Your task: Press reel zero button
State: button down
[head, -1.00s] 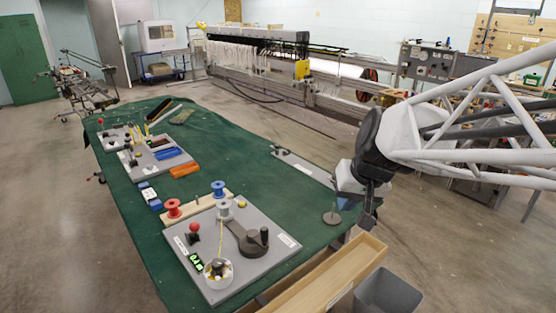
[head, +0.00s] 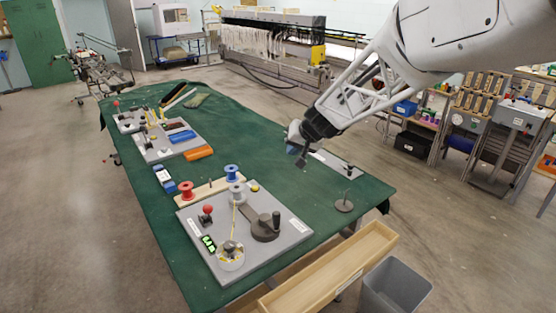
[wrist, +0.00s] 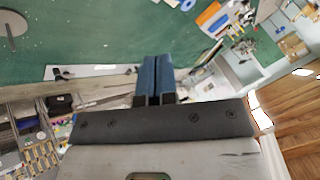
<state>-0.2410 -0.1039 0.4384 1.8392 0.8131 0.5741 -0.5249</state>
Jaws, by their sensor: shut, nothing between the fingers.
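The grey reel board (head: 277,248) lies at the near end of the green table. It carries a red-knobbed lever (head: 207,212), a lit green display (head: 208,243), a round reel (head: 231,258) with a yellow strand, a dark hand crank (head: 264,226) and a small yellow button-like part (head: 254,188) at its back edge. The labels are too small to read, so I cannot tell which part is the reel zero button. My gripper (head: 302,161) is above the table, behind and right of the board, apart from it. In the wrist view its blue fingers (wrist: 158,78) are shut and empty.
Red and blue spools (head: 187,190) stand on a wooden strip behind the board. A wooden trough (head: 335,275) and grey bin (head: 395,287) sit beyond the near edge.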

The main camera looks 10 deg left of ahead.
jog(key=w+a+f+y, duration=0.1)
jog(key=w+a+f, duration=0.7)
jog(key=w+a, duration=0.15)
jog(key=t, duration=0.1)
send_over(256, 186)
notch_tip(256, 186, down, 7)
jog(key=shift+s+r+m, duration=0.15)
jog(key=shift+m, duration=0.15)
jog(key=shift+f, duration=4.35)
jog(key=shift+d+f, duration=0.1)
jog(key=shift+f, duration=0.85)
jog(key=shift+r, duration=0.85)
